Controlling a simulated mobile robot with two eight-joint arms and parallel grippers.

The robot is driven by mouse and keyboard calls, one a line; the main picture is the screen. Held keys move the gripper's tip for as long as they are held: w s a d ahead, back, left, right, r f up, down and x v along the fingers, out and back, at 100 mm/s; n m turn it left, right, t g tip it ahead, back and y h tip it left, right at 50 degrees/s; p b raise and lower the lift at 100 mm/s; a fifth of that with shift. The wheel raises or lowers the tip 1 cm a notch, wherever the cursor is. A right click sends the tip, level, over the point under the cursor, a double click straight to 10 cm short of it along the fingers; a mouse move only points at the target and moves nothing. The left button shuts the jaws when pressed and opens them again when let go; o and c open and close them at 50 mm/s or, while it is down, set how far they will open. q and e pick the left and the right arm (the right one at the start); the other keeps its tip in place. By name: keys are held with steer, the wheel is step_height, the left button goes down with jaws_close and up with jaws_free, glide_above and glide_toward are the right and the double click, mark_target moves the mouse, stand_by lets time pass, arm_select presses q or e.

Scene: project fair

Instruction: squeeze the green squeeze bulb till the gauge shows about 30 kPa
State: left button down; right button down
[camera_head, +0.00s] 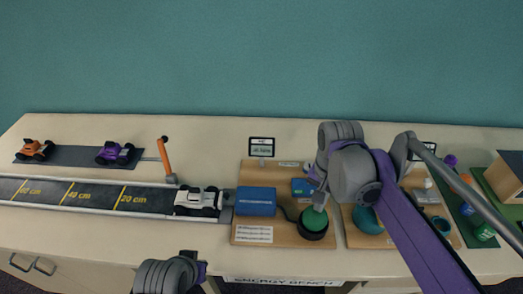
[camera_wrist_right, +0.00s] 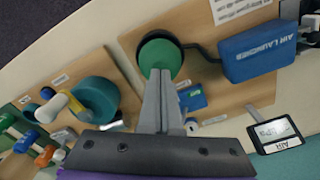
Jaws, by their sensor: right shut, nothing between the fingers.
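The green squeeze bulb (camera_head: 314,220) sits in a dark round base on the wooden air-launcher board; it also shows in the right wrist view (camera_wrist_right: 160,54). My right gripper (camera_head: 319,203) is shut, with nothing between its fingers. Its fingertips (camera_wrist_right: 159,72) point down at the bulb's top and overlap its edge in the wrist view; I cannot tell whether they touch. My left gripper's fingers are not in view.
A blue launcher box (camera_head: 256,201) stands left of the bulb, joined by a dark hose. A white car (camera_head: 198,201) is on the marked track (camera_head: 95,195). A blue card (camera_head: 303,187) lies behind the bulb. Another board with a teal round part (camera_head: 367,220) stands right.

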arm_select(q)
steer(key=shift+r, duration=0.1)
arm_select(e)
steer(key=shift+r, duration=0.15)
